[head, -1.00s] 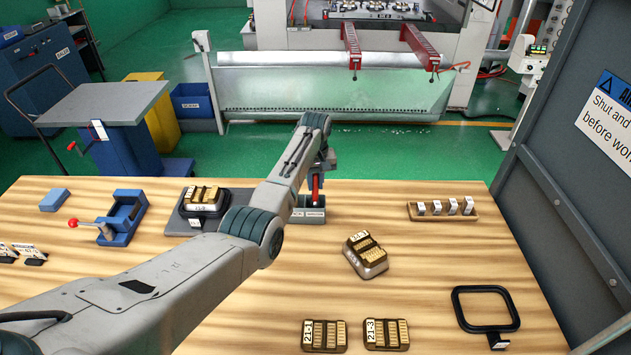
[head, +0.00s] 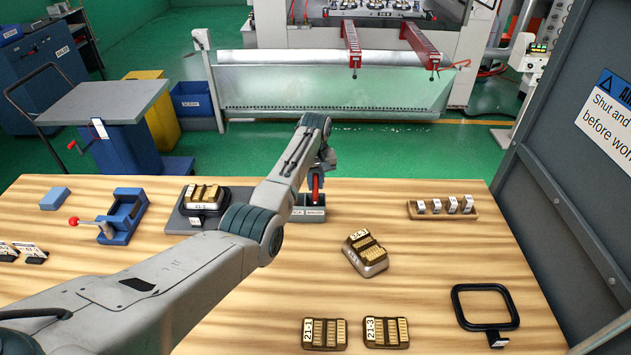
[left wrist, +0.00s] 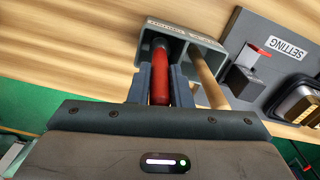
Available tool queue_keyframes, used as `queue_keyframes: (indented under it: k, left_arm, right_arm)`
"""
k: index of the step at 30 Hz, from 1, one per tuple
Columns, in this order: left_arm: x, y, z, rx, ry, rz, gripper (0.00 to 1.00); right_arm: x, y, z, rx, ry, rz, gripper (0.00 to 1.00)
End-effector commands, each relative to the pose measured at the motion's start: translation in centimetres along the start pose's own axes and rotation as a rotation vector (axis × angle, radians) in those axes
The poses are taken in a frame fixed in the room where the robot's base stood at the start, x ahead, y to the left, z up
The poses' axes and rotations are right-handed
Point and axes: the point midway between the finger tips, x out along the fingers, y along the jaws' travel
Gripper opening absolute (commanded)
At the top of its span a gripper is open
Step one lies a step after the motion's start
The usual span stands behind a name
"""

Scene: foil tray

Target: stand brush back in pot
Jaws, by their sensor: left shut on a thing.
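My left gripper (head: 317,184) is shut on the red handle of the brush (left wrist: 160,82), above the back middle of the table. In the left wrist view the handle lies between the two fingers. The pot (head: 308,215) is a small grey box with a label on its front, just below the gripper. In the left wrist view the pot (left wrist: 166,27) is open towards me, with the far end of the red handle at its opening. How deep the brush reaches is hidden. A wooden stick (left wrist: 207,82) also stands in the pot. My right gripper is not in view.
Left of the pot, a grey setting plate (head: 180,226) carries a brass-toothed block. A blue vise (head: 122,218) with a red knob stands further left. Another block (head: 366,254), a wooden rack (head: 443,212) and a black frame (head: 485,290) lie to the right, with clear table between.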

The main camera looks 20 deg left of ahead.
Motion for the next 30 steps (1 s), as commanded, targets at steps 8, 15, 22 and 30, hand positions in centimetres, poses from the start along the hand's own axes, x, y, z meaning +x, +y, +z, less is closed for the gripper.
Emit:
queue_keyframes:
  k: [8, 15, 22, 30]
  left_arm:
    - [0.04, -0.01, 0.0, 0.0, 0.0, 0.0, 0.0]
    - [0.32, -0.02, 0.03, 0.0, -0.001, 0.0, 0.0]
    - [0.38, -0.01, 0.02, 0.0, 0.0, 0.0, 0.0]
    - [0.38, -0.01, 0.02, 0.0, 0.0, 0.0, 0.0]
  right_arm:
    - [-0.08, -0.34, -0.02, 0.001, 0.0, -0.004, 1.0]
    - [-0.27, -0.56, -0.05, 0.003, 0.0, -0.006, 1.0]
    - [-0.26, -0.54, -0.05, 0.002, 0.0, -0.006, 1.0]
    - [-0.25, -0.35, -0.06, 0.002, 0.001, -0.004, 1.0]
